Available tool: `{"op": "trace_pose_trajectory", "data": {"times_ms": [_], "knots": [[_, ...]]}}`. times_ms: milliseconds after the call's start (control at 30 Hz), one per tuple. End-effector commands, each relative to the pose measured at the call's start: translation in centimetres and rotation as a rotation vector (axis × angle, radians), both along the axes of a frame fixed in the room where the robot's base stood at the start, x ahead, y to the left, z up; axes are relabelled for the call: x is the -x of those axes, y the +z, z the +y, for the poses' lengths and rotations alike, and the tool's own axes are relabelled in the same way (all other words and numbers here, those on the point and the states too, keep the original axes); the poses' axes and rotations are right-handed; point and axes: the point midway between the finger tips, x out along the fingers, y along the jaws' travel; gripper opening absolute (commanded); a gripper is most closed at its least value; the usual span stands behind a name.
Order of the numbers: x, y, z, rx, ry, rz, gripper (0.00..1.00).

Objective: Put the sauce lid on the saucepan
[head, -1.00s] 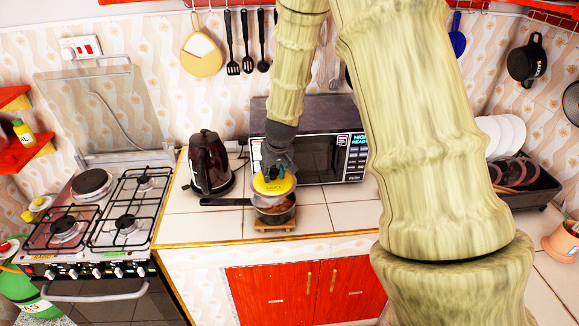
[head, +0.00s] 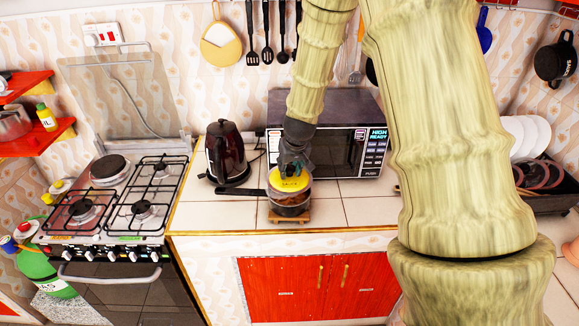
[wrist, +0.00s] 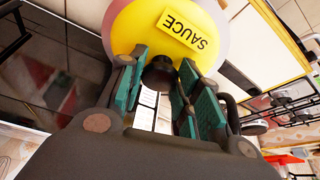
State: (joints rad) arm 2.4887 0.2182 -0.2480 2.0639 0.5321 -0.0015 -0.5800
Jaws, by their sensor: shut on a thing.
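The sauce lid (head: 289,184) is a yellow disc with a pale rim and a black knob. In the wrist view the lid (wrist: 150,22) carries a yellow SAUCE label. My gripper (head: 292,168) is shut on the knob (wrist: 159,74), with teal finger pads on both sides of it. The saucepan (head: 290,205) stands below on a small wooden trivet (head: 289,217), its dark handle pointing left. Brown contents show at its side. The lid is over the pan's mouth, close to the rim; I cannot tell whether it touches. The lid hides the pan's opening.
A dark red kettle (head: 226,153) stands left of the pan, and a microwave (head: 345,140) stands behind it. The gas stove (head: 115,200) is further left. Tiled counter (head: 225,215) is clear left of the pan. A dish rack (head: 548,200) stands at the right.

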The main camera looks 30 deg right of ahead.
Motion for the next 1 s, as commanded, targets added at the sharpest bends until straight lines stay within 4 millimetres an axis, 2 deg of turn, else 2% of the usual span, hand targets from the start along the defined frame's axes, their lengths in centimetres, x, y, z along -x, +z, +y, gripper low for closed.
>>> {"op": "trace_pose_trajectory", "data": {"times_ms": [533, 1000], "knots": [[0.0, -2.5, 0.0, 0.0, 0.0, 0.0, 0.01], [0.0, -2.8, 0.0, 0.0, 0.0, -0.001, 0.01]]}}
